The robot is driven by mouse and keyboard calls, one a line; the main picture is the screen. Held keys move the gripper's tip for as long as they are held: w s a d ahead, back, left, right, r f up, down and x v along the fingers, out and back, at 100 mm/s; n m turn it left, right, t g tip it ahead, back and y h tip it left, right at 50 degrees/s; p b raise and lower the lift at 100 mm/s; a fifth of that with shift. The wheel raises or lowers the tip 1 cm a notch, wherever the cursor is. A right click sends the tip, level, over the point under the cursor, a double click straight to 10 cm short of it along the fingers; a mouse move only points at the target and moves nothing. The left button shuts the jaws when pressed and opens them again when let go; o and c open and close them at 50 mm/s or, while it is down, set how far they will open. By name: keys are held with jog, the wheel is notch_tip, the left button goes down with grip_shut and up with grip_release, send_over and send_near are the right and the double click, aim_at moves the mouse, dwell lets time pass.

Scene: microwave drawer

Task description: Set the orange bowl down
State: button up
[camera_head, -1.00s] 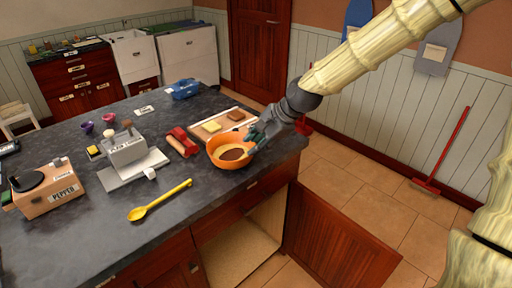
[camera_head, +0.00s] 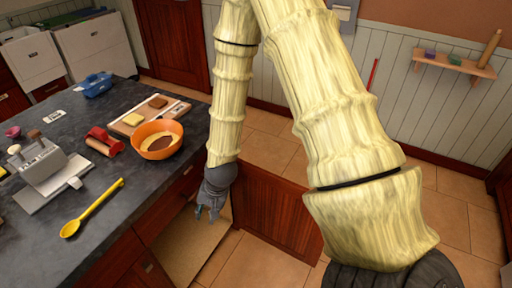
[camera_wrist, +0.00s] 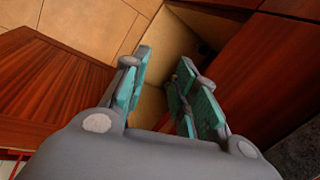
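The orange bowl (camera_head: 157,140) stands upright on the dark countertop near its right edge, with something brown and pale inside. My gripper (camera_head: 207,212) hangs to the right of the counter, below its top and apart from the bowl, by the open lower cabinet. In the wrist view my gripper (camera_wrist: 160,95) points down with its green-padded fingers spread and nothing between them. The bowl is not in the wrist view.
The open cabinet door (camera_head: 272,208) stands right of my gripper, and the pale cabinet interior (camera_head: 190,245) is below it. A cutting board (camera_head: 145,118), red object (camera_head: 103,141), grey toaster (camera_head: 40,165) and yellow spoon (camera_head: 92,208) lie on the counter.

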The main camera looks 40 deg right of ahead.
jog(key=s+f+n+g+h, duration=0.1)
jog(key=s+f+n, duration=0.4)
jog(key=s+f, duration=0.3)
jog(key=s+a+f+n+g+h, duration=0.1)
jog(key=s+f+n, duration=0.3)
jog(key=s+f, duration=0.5)
jog(key=s, duration=0.8)
jog(key=shift+a+n+g, duration=0.15)
jog(key=shift+n+g, duration=0.25)
jog(key=shift+s, duration=0.15)
